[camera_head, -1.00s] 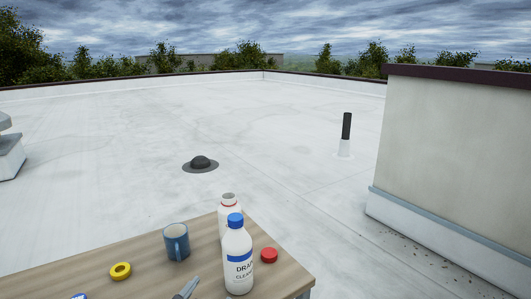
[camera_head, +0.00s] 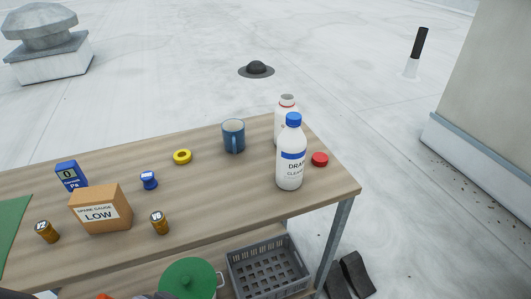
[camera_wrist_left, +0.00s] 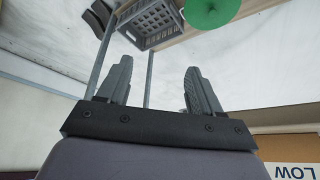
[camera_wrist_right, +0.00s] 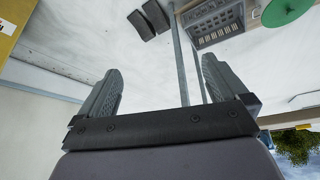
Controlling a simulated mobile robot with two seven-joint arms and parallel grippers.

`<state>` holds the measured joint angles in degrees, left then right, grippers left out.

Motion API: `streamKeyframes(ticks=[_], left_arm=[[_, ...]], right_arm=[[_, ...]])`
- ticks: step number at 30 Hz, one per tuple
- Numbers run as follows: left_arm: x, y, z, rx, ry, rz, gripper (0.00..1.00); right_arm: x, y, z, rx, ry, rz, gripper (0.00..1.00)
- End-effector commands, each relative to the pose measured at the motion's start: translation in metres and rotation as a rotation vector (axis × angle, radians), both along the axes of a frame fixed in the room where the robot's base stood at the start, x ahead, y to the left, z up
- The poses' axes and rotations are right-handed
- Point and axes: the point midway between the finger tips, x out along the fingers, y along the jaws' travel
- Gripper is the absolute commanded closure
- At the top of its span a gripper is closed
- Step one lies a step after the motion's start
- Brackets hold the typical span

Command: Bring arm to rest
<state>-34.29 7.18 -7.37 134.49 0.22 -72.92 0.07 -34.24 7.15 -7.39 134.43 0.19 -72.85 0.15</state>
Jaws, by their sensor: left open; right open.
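My left gripper (camera_wrist_left: 158,67) shows in the left wrist view with its two grey fingers apart and nothing between them. My right gripper (camera_wrist_right: 161,66) shows in the right wrist view, also with its fingers apart and empty. Both wrist views are upside down, with the roof beyond the fingers. Neither gripper can be made out in the head view. The workbench (camera_head: 240,205) is in front of me. Neither gripper is seen touching anything.
On the bench stand a white bottle with blue cap (camera_head: 291,165), another white bottle (camera_head: 286,103), a blue mug (camera_head: 233,135), yellow tape (camera_head: 182,157), a red cap (camera_head: 320,159) and a LOW box (camera_head: 100,210). Below are a grey crate (camera_head: 268,268) and a green round thing (camera_head: 188,279).

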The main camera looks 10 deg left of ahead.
Motion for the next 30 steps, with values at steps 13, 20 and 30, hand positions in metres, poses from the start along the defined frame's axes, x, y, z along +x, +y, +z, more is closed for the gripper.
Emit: streamKeyframes(ticks=[13, 20, 30], left_arm=[[0.032, -0.017, -0.05, -0.085, -0.338, -0.029, 0.35], [0.034, -0.021, -0.057, -0.112, -0.441, -0.034, 0.35], [0.034, -0.021, -0.057, -0.115, -0.455, -0.035, 0.35]], right_arm=[[0.031, 0.017, -0.049, 0.085, -0.337, 0.03, 0.0], [0.033, 0.021, -0.057, 0.111, -0.44, 0.036, 0.0], [0.034, 0.021, -0.057, 0.114, -0.454, 0.036, 0.0]])
